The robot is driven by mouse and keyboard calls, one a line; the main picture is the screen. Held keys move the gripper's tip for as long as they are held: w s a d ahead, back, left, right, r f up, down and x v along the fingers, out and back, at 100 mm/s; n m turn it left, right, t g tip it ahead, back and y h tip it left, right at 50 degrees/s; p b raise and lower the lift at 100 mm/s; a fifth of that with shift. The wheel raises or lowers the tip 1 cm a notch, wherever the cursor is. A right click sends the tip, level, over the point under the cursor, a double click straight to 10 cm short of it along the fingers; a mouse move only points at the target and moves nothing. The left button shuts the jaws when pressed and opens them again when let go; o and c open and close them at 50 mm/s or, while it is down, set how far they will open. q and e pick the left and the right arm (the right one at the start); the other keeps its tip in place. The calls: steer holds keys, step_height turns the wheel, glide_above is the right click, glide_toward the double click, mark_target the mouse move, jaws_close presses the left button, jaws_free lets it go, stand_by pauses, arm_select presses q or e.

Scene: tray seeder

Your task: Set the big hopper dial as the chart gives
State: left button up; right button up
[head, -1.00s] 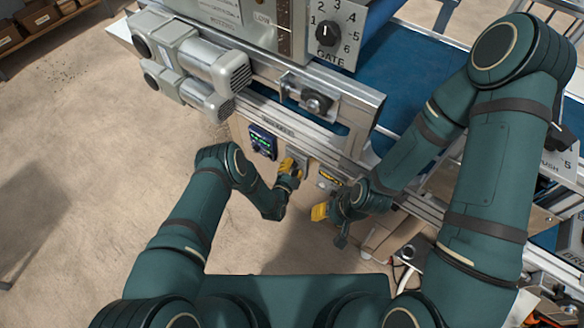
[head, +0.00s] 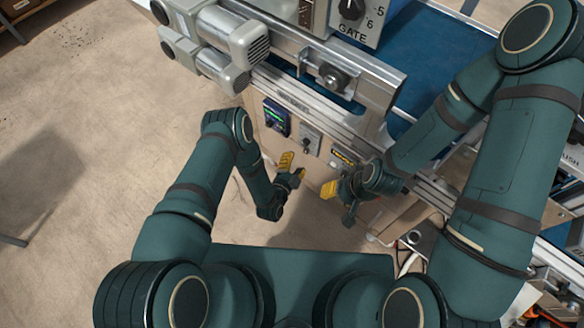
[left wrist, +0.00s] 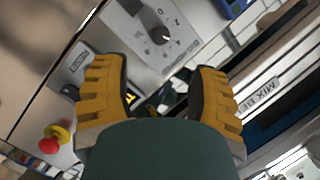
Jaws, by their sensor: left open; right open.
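The big dial (head: 352,8) is a black knob on a grey plate lettered GATE at the top edge of the head view. Its upper numbers are cut off; 5 and 6 show at its right, and I cannot read its setting. My left gripper (head: 287,167) is open and empty, low in front of the machine's side and well below the dial. Its yellow fingers also show spread in the left wrist view (left wrist: 160,95). My right gripper (head: 337,192) is open, to the right of the left one and apart from the dial. No chart is readable.
A grey plate with a small knob (head: 306,141) sits beside a lit display (head: 276,118) on the machine's side. The small knob also shows in the left wrist view (left wrist: 160,36), with a red stop button (left wrist: 49,146). A metal rail (head: 380,80) and grey motors (head: 232,40) jut out below the dial.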

arm_select(q)
steer(key=shift+v, duration=1.25)
steer(key=s+a+r+n+g+y, duration=0.1)
steer(key=s+a+r+n+g, duration=0.2)
steer(key=s+r+n+g, duration=0.3)
steer(key=s+a+r+n+g, duration=0.3)
steer(key=s+r+n+g, duration=0.4)
steer(key=s+r+n, duration=0.2)
steer(key=shift+a+r+n+g+y, duration=0.2)
steer(key=shift+r+n+g+y, duration=0.15)
steer(key=shift+n, duration=0.25)
stand_by(0.3)
